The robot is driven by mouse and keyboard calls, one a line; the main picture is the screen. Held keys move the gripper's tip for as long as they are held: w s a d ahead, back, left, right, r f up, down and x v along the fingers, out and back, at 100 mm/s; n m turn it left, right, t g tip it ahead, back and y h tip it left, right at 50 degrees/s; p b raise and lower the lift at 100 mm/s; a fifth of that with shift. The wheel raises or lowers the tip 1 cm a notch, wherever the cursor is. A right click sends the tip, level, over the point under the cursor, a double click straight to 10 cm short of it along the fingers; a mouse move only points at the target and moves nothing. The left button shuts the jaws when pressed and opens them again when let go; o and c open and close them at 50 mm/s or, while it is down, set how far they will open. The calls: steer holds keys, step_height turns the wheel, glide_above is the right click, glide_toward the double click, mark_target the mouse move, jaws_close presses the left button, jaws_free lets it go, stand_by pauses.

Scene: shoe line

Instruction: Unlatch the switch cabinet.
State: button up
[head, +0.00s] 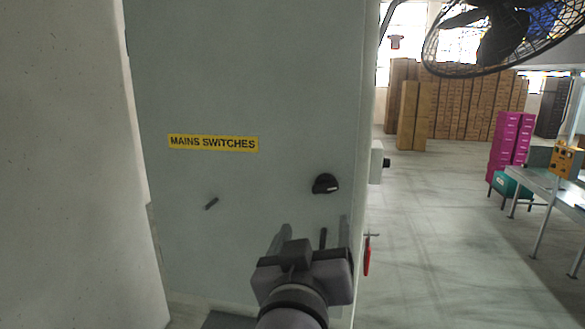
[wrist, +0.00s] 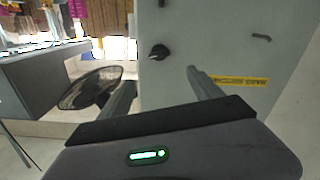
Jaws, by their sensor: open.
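The switch cabinet (head: 240,80) stands upright with its grey-green door closed, facing me. A yellow MAINS SWITCHES label (head: 213,143) is on it; the label (wrist: 240,81) also shows in the wrist view. A black turn knob (head: 325,184) sits near the door's right edge, with its grip roughly level. A small dark bar handle (head: 211,203) is to its left. My gripper (head: 314,232) is open and empty, in front of the door and below the knob in the head view. In the wrist view the knob (wrist: 158,52) appears beyond the gap between the fingertips, apart from them.
A white box with a black button (head: 376,162) and a red hanging item (head: 367,257) are at the cabinet's right side. A caged fan (head: 490,35) is at upper right. A pale wall (head: 70,160) is close on the left. Open floor (head: 430,240) lies to the right.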

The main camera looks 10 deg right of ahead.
mark_target(325, 190)
steer(key=x, duration=1.6)
steer(key=shift+w+d+f, duration=0.15)
steer(key=shift+f, duration=0.05)
steer(key=c, duration=1.4)
steer(key=shift+f+m+b, duration=0.2)
steer(key=shift+m+b, duration=0.9)
steer(key=shift+m, duration=0.4)
steer(key=shift+r, duration=0.2)
steer(key=o, duration=1.4)
